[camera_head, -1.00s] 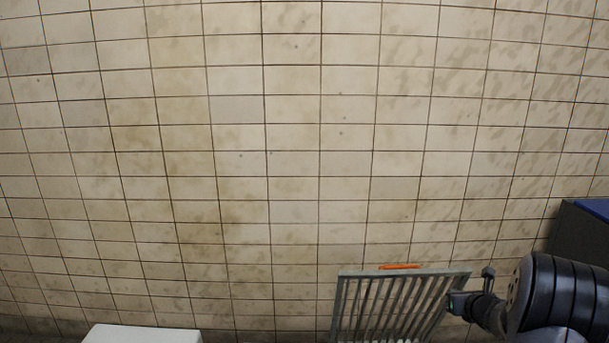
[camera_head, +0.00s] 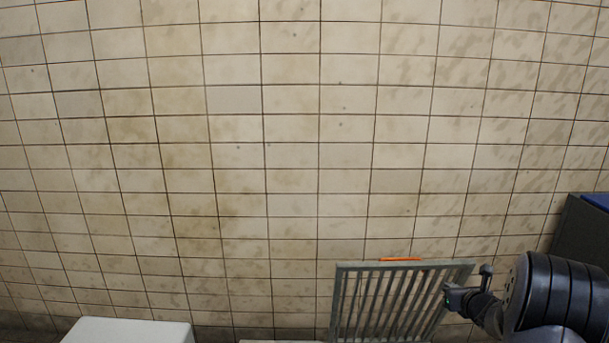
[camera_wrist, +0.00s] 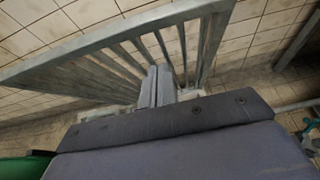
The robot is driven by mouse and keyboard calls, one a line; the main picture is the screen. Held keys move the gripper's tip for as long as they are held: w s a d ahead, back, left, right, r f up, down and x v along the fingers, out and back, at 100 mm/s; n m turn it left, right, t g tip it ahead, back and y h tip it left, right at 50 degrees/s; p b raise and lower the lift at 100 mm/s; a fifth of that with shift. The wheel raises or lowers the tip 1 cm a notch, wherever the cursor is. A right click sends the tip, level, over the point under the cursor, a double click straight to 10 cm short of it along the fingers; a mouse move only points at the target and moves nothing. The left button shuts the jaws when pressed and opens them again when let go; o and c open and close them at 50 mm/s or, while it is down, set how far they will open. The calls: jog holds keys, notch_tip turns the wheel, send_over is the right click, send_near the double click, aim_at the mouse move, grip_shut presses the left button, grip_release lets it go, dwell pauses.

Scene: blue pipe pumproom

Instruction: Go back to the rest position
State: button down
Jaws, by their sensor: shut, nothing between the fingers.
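My gripper (camera_wrist: 157,86) shows in the wrist view with its two fingers together and nothing between them. It points toward a grey slatted metal rack (camera_wrist: 103,47), and the picture does not settle whether they touch. In the head view my arm comes in from the lower right, and its end lies beside the right side of the same rack (camera_head: 343,300). The fingers are not clear in that view.
An orange strip (camera_head: 400,259) lies along the rack's top edge. A white block (camera_head: 130,331) stands at the lower left. A dark box with a blue top (camera_head: 597,201) is at the right edge. A tiled wall (camera_head: 290,150) fills the background.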

jog(key=s+f+t+b, duration=0.4)
jog(key=s+f+b, duration=0.7)
jog(key=s+b, duration=0.5)
jog(key=shift+f+b, duration=0.25)
jog(key=shift+b, duration=1.05)
jog(key=shift+a, duration=0.15)
